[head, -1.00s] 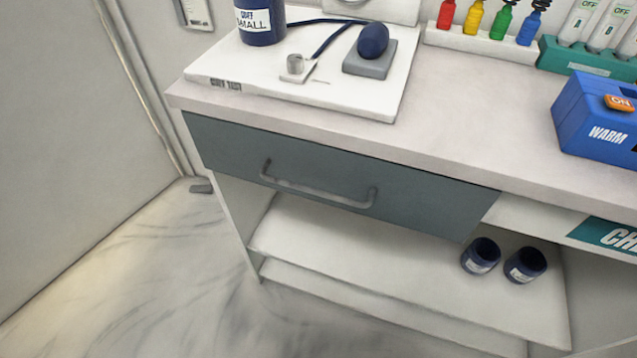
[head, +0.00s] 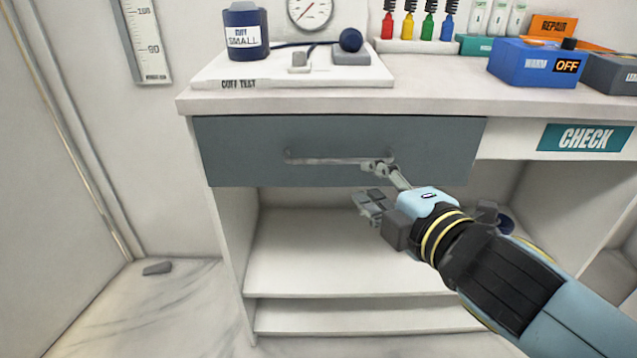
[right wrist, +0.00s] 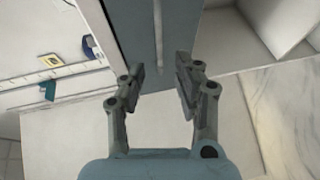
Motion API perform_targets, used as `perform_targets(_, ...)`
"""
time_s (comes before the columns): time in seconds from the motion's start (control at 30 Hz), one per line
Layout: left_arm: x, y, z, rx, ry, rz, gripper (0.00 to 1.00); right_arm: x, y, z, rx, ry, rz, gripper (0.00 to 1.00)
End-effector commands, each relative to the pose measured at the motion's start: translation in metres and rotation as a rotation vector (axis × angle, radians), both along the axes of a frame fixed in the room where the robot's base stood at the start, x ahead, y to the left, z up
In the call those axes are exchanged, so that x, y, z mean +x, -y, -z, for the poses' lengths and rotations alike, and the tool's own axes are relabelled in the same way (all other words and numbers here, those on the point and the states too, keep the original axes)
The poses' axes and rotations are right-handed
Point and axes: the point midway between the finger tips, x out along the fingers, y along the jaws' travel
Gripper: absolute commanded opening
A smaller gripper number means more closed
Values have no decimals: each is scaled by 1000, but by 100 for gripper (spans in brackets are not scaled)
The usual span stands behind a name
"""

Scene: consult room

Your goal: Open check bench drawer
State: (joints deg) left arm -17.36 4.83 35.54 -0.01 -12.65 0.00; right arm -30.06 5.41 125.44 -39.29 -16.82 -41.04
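The check bench drawer (head: 240,150) has a grey-blue front that looks flush under the worktop, so it appears closed. Its grey bar handle (head: 320,160) runs across the front. My right gripper (head: 372,187) is at the handle's right end, one finger near the bar and the other below it. In the right wrist view, the two fingers (right wrist: 160,72) are apart, with the handle bar (right wrist: 158,35) lined up in the gap between them. I cannot tell whether either finger touches the bar. My left gripper is not in view.
The worktop (head: 430,95) carries a cuff test board (head: 215,75), a small cuff pot (head: 246,35) and a blue box (head: 515,65). An open shelf (head: 310,260) lies below the drawer. Floor at the left is mostly clear, with a small grey wedge (head: 157,268).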

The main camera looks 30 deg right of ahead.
Motion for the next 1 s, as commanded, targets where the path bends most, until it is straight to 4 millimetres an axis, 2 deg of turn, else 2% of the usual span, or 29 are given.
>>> perform_targets(0.17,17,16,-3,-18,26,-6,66,27,4,1,2,4,0,32)
perform_targets(0.3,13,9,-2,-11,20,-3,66,55,8,8,3,3,0,32)
perform_targets(0.5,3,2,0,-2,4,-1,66,87,13,16,3,1,0,32)
perform_targets(0.7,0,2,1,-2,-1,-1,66,101,15,18,2,0,-1,32)
perform_targets(0.97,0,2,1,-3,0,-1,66,102,15,18,3,0,0,32)
perform_targets(1.0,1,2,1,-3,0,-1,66,102,15,18,3,0,0,27)
